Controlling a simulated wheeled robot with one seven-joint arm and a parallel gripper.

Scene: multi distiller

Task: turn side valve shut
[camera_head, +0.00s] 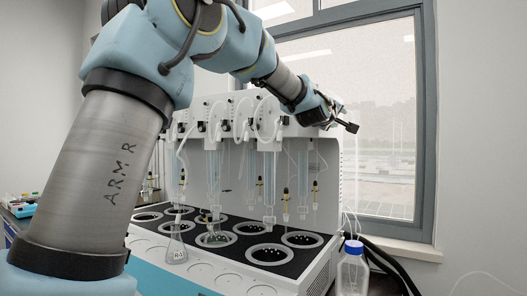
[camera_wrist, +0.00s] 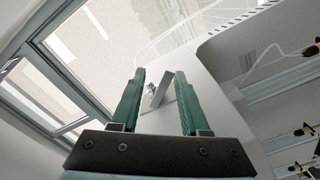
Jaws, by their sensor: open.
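The multi distiller (camera_head: 328,168) is a large white machine with several glass columns, standing below and left of my gripper in the head view. My gripper (camera_head: 347,115) is at the machine's upper right side, by the window. In the wrist view my gripper (camera_wrist: 160,72) is open, its two green fingers apart. A small metallic fitting, apparently the side valve (camera_wrist: 156,94), shows between the fingers against the white side panel. I cannot tell whether the fingers touch it. The head view does not show this valve clearly.
A window (camera_head: 384,120) is close behind the gripper. Thin tubes run across the machine's top.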

